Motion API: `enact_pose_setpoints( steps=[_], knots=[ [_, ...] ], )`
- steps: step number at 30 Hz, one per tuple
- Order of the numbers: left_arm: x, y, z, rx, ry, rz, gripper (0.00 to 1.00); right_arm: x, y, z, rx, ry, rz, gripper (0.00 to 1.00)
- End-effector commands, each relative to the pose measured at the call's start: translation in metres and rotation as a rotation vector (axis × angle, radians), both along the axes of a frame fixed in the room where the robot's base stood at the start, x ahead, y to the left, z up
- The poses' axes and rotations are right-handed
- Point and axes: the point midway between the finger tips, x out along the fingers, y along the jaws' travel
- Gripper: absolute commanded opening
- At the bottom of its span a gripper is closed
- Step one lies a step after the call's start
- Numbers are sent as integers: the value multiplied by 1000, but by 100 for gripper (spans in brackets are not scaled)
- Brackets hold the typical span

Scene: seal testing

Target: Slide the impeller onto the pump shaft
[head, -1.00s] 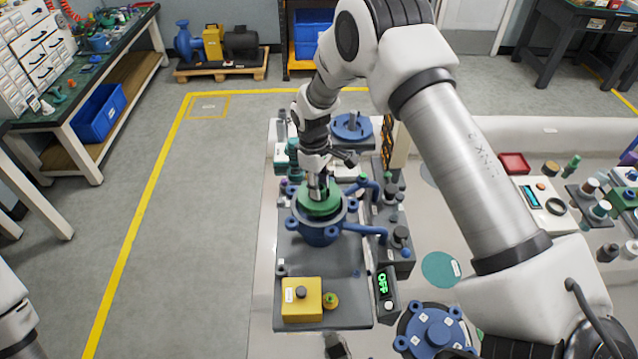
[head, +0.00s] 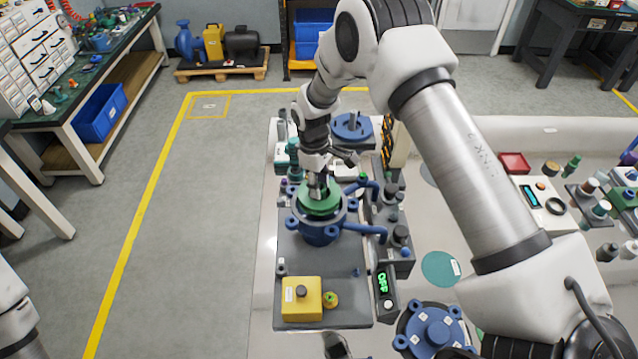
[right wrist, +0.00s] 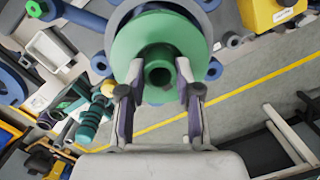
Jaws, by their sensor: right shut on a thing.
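The green impeller (head: 320,201) sits at the mouth of the blue pump housing (head: 320,233), with its disc inside the grey rim. In the right wrist view the impeller (right wrist: 135,50) shows its hub with a round bore facing the camera. My right gripper (head: 319,183) is shut on the impeller's hub from above; its two fingers flank the hub in the right wrist view (right wrist: 158,92). The pump shaft is hidden, so I cannot tell how far the impeller is on it. My left gripper is out of view; only part of my left arm shows at the lower left.
A yellow box (head: 302,299) with a black knob stands at the front of the grey base plate (head: 345,270). A small display (head: 385,288) reads OFF. Blue pipes (head: 368,231) run right from the housing. A blue flanged cover (head: 432,332) lies front right.

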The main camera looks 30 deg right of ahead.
Motion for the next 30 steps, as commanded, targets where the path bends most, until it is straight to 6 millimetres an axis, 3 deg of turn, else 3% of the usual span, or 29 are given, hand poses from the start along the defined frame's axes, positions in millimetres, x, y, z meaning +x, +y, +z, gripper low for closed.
enact_pose_setpoints(
  steps=[12,13,15,24,30],
  knots=[
    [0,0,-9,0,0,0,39,0,0,-15,0,-1,0,0],
    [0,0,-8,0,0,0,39,0,0,-15,0,-1,0,37],
    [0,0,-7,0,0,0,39,0,0,-14,0,-1,0,61],
    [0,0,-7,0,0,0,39,0,0,-14,-1,1,0,62],
    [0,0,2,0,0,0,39,0,0,-2,0,0,0,62]
  ],
)
